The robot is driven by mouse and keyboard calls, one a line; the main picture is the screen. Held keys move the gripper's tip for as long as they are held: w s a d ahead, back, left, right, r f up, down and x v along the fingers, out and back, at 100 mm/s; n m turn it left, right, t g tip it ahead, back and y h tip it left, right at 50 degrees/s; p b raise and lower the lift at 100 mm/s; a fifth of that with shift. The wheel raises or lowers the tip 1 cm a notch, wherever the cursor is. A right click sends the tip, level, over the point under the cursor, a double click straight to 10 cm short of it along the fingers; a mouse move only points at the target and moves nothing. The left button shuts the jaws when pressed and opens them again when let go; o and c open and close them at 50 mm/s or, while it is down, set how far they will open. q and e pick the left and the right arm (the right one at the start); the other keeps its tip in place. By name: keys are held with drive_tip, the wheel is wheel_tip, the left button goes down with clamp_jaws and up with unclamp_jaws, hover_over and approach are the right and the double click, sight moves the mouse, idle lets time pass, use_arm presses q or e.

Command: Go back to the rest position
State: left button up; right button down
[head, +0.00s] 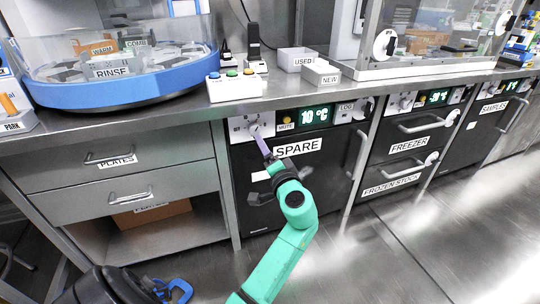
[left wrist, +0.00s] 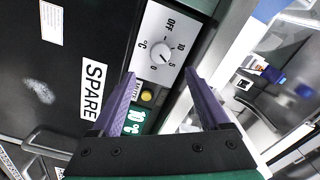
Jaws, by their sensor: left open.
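My left gripper (head: 264,147) is at the end of the green arm, in front of the SPARE unit. In the left wrist view its two purple fingers (left wrist: 160,77) are spread apart with nothing between them. The white temperature dial (left wrist: 161,53) of the SPARE unit lies just beyond the fingertips, seen between them; it also shows in the head view (head: 254,128). I cannot tell how far the tips are from the panel. My right gripper is in neither view.
The SPARE unit's display (head: 316,114) reads 10 °C. The counter above holds a blue-rimmed round station (head: 120,93) and a button box (head: 235,90). The freezer (head: 408,145) is to the right, drawers (head: 110,160) to the left. Floor (head: 370,265) at the lower right is clear.

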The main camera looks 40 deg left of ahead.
use_arm(q)
drive_tip(key=v, duration=0.3)
drive_tip(key=shift+s+d, duration=0.2)
drive_tip(key=shift+d, duration=0.05)
drive_tip(key=shift+f, duration=0.1)
